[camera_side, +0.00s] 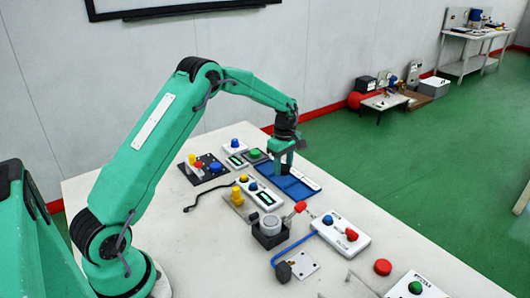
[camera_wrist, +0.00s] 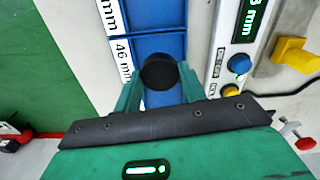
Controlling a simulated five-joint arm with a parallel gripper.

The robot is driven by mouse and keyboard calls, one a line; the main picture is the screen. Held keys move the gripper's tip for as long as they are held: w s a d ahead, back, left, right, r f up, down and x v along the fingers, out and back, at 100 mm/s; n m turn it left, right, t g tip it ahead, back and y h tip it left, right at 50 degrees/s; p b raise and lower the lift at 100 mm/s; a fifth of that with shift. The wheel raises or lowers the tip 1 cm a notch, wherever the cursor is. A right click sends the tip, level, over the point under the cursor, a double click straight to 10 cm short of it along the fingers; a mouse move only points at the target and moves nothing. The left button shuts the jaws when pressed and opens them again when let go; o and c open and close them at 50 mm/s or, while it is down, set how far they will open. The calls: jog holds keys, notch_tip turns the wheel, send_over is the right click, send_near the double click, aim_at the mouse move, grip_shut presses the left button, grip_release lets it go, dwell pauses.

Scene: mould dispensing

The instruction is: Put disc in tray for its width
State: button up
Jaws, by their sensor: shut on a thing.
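My gripper (camera_side: 284,166) is shut on a round black disc (camera_wrist: 159,72). In the wrist view the disc sits between the two green fingers (camera_wrist: 158,84), over the blue tray (camera_wrist: 158,18). The tray has compartments split by low walls, with white labels along its left side; one label (camera_wrist: 122,56) reads 46 mm, and another above it is cut off. In the side view the blue tray (camera_side: 305,192) lies on the table below my gripper. I cannot tell the exact height of the disc above the tray floor.
A gauge with a lit display (camera_wrist: 254,18) stands right of the tray in the wrist view, with blue and yellow knobs. Several button boxes (camera_side: 254,155) and a white panel (camera_side: 340,234) stand around the tray.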

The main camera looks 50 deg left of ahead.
jog(key=shift+f, duration=1.3)
jog(key=shift+f, duration=0.3)
dwell(0.3)
jog(key=o, duration=0.9)
jog(key=shift+r, duration=0.15)
jog(key=shift+o, duration=0.7)
jog(key=shift+r, duration=3.3)
jog(key=shift+r, duration=0.15)
